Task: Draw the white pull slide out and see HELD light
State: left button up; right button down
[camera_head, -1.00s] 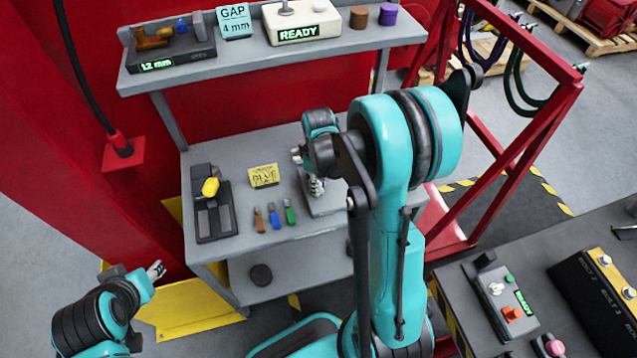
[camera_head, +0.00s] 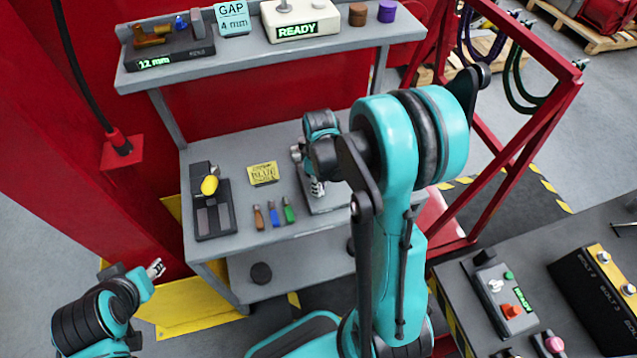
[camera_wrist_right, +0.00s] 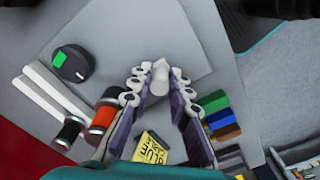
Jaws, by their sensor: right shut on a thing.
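In the right wrist view, my right gripper (camera_wrist_right: 158,92) is shut on a white, round-ended piece, which I take to be the white pull slide (camera_wrist_right: 160,76). The piece shows between the fingertips, over a light grey plate (camera_wrist_right: 120,30). How far it is drawn out cannot be told. In the head view, my right gripper (camera_head: 316,186) is at the grey plate on the bench, partly hidden by my arm.
White rods (camera_wrist_right: 50,95) lie near the red wall. The shelf above holds a READY box (camera_head: 300,22). A red frame (camera_head: 510,150) stands right.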

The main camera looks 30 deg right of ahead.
jog(key=shift+s+a, duration=0.25)
jog(key=shift+s, duration=0.55)
jog(key=shift+w+d, duration=0.2)
jog(key=shift+w, duration=0.55)
jog(key=shift+w+d, duration=0.15)
jog(key=shift+w, duration=0.6)
jog(key=c, duration=1.3)
grip_release()
jog(key=shift+c, duration=0.2)
notch_tip(320, 180, up, 12)
